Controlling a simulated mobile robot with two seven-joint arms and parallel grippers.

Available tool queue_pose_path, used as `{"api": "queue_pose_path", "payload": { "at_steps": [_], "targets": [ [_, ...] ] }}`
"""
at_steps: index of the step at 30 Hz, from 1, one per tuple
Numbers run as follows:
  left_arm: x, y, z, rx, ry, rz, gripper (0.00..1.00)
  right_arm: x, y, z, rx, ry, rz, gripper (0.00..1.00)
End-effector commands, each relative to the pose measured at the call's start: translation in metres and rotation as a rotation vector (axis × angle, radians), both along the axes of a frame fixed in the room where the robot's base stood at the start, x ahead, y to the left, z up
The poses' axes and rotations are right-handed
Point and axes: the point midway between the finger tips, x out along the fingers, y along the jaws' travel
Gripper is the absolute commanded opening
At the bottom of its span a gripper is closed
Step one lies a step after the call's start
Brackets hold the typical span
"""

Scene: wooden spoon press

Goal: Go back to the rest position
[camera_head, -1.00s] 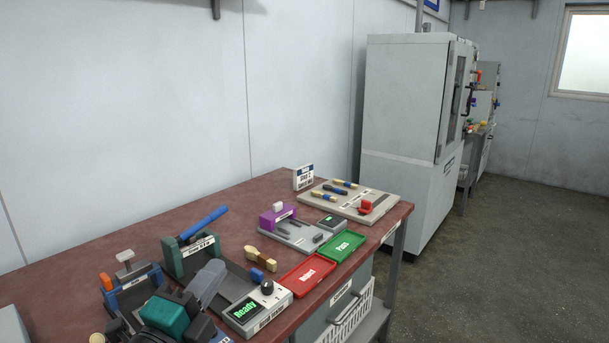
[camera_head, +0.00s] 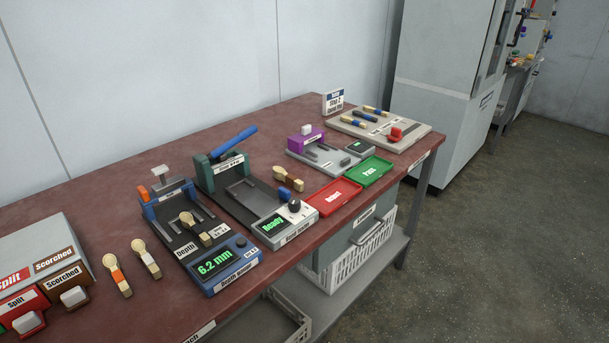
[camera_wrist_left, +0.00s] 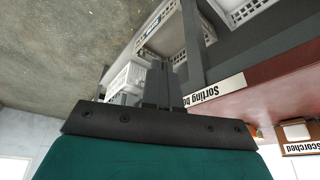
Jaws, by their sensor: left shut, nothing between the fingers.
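My left gripper (camera_wrist_left: 162,85) is shut and empty in the left wrist view, with its fingers together. It hangs off the bench's front edge, above the floor, and the view is upside down. No gripper shows in the head view. The red-brown bench (camera_head: 120,165) carries a blue depth gauge (camera_head: 220,268) reading "6.2 mm" with a wooden spoon piece (camera_head: 195,228) on it. Beside it stands a green press (camera_head: 225,168) with a blue lever; its box (camera_head: 282,225) reads "Ready". My right gripper is not in view.
Two wooden pieces (camera_head: 117,268) lie left of the gauge, near Split and Scorched boxes (camera_head: 50,290). A red Reject tray (camera_head: 334,197) and green Pass tray (camera_head: 369,171) lie right. A white crate (camera_wrist_left: 128,79) and shelf sit under the bench. The floor (camera_wrist_left: 50,50) is clear.

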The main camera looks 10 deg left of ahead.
Motion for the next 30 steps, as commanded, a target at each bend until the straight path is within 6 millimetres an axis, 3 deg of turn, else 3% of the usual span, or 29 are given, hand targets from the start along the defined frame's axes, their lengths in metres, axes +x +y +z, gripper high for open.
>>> {"api": "queue_pose_path", "payload": {
  "at_steps": [18,30],
  "targets": [
    [0.058,-0.021,-0.069,-0.087,-0.443,-0.049,0.0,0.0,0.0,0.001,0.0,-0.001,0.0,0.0],
    [0.063,-0.026,-0.079,-0.121,-0.59,-0.062,0.0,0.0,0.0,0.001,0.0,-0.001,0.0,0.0]
  ]
}}
